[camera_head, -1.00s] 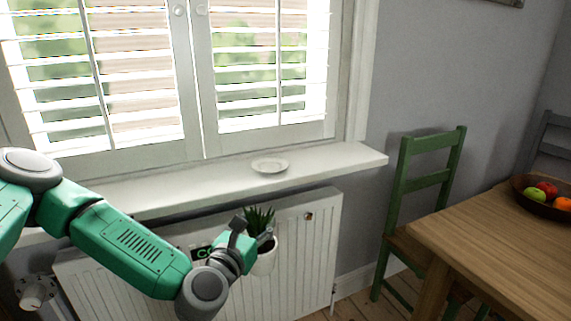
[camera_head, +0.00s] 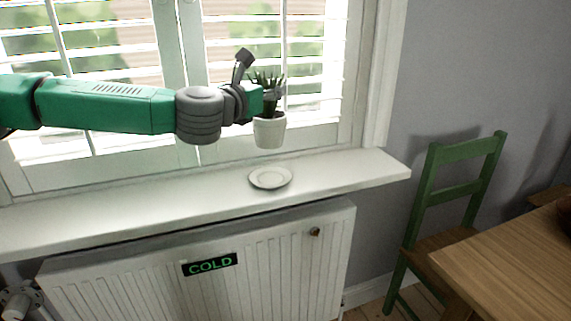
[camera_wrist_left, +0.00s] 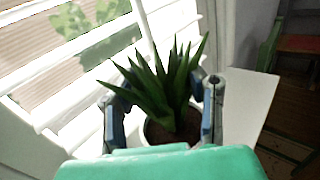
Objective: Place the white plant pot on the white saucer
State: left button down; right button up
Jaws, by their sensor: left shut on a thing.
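The white plant pot (camera_head: 269,132) with a spiky green plant is held upright in the air in front of the shutters, above the windowsill. My left gripper (camera_head: 270,95) is shut on the pot, near its rim. In the left wrist view the plant (camera_wrist_left: 165,95) stands between the two fingers, and the pot (camera_wrist_left: 152,130) is partly hidden by my wrist. The white saucer (camera_head: 270,178) lies empty on the windowsill, below the pot and apart from it. My right gripper is not in view.
The white windowsill (camera_head: 130,215) is otherwise clear. Shutters (camera_head: 300,60) stand behind it, and a radiator (camera_head: 270,265) with a COLD sign is below. A green chair (camera_head: 455,200) and a wooden table (camera_head: 510,250) are at the right.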

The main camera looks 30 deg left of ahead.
aim_at(269, 117)
pick_arm(q)
jog(key=shift+w+a+f, duration=0.1)
jog(key=shift+w+f, duration=0.15)
jog(key=shift+w, duration=0.1)
jog(key=f, duration=0.1)
jog(key=f+b, duration=0.1)
jog(key=f, duration=0.2)
jog(key=shift+s, duration=0.35)
jog(key=shift+w+f+b, duration=0.2)
jog(key=shift+f+b, duration=0.15)
jog(key=shift+f, duration=0.75)
notch_tip(269, 117, down, 3)
jog(key=shift+s+r+b, duration=0.1)
jog(key=shift+b, duration=0.2)
jog(key=c, duration=1)
grip_release()
jog(key=shift+o, duration=0.2)
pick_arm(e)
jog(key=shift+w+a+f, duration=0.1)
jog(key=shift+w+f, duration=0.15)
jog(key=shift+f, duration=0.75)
pick_arm(q)
jog(key=shift+s, duration=0.15)
